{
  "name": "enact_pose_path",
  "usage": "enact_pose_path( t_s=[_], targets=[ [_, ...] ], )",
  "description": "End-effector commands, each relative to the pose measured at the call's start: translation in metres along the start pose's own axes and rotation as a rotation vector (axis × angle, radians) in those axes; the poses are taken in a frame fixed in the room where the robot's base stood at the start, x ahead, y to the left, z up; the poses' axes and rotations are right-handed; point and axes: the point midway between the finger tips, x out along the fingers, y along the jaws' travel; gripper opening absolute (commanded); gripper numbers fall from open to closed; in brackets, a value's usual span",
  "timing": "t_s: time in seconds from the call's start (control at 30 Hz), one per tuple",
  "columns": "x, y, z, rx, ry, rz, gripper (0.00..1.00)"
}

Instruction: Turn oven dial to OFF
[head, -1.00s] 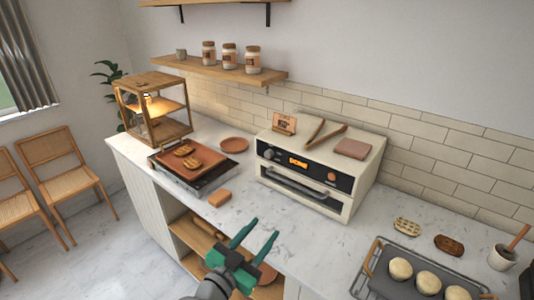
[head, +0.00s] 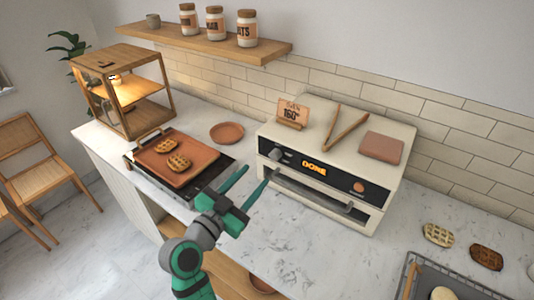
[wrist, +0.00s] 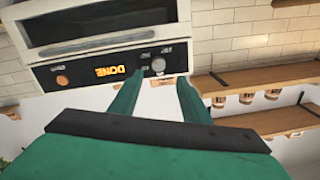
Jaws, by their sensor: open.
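The cream toaster oven (head: 390,204) stands on the marble counter. Its black front panel has a grey dial (head: 275,154) at the left, a lit display (head: 314,168) reading DONE, and a copper-coloured knob (head: 358,187) at the right. My gripper (head: 253,184) is open and empty in front of the oven's left side, below and apart from the dial. In the wrist view, which shows the oven upside down, the dial (wrist: 158,65) lies just beyond the gap between my fingertips (wrist: 160,80). Small labels beside the dial are too small to read.
A griddle with waffles on a copper-coloured plate (head: 200,174) is left of my gripper. The oven's handle bar (head: 312,190) sticks out below the panel. A card, tongs and a brown block rest on the oven. Bare counter (head: 300,245) lies in front.

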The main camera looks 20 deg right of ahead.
Motion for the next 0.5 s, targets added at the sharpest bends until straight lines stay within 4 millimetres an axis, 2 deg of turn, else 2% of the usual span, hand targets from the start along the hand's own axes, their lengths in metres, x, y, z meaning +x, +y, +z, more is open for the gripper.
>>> enact_pose_path(
  t_s=[0.3, 0.5],
  targets=[
    [0.055, 0.002, 0.000, 0.000, 0.000, 0.005, 0.43],
    [0.084, 0.002, -0.001, -0.001, 0.001, 0.005, 0.43]
  ],
)
